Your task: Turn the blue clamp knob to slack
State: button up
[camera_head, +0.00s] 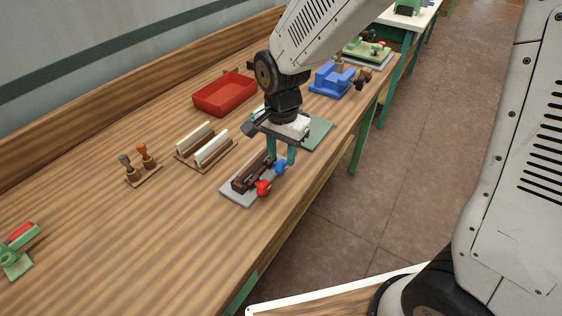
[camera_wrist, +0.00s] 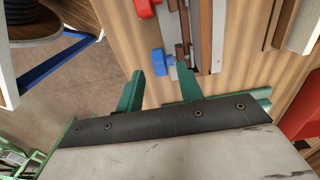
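The blue clamp knob (camera_head: 281,167) sits at the right end of a dark brown clamp fixture (camera_head: 247,177) on a grey plate (camera_head: 231,195). My gripper (camera_head: 281,156) points down over that end of the fixture, with its two green fingers apart. In the wrist view the blue knob (camera_wrist: 158,62) shows in the gap just beyond the fingertips (camera_wrist: 161,73). The fingers are not closed on it, and I cannot tell how deep it lies between them. A red knob (camera_head: 263,188) stands on the same fixture, near the blue one; it also shows in the wrist view (camera_wrist: 146,8).
A green plate (camera_head: 318,132) lies just behind my gripper. A wooden rack with white blocks (camera_head: 211,149), two stamps (camera_head: 145,154), a red tray (camera_head: 224,94) and a blue fixture (camera_head: 331,79) stand on the bench. The bench's front edge is close to the knobs.

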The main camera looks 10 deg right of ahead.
aim_at(282, 162)
jog(key=shift+f, duration=1.85)
grip_shut()
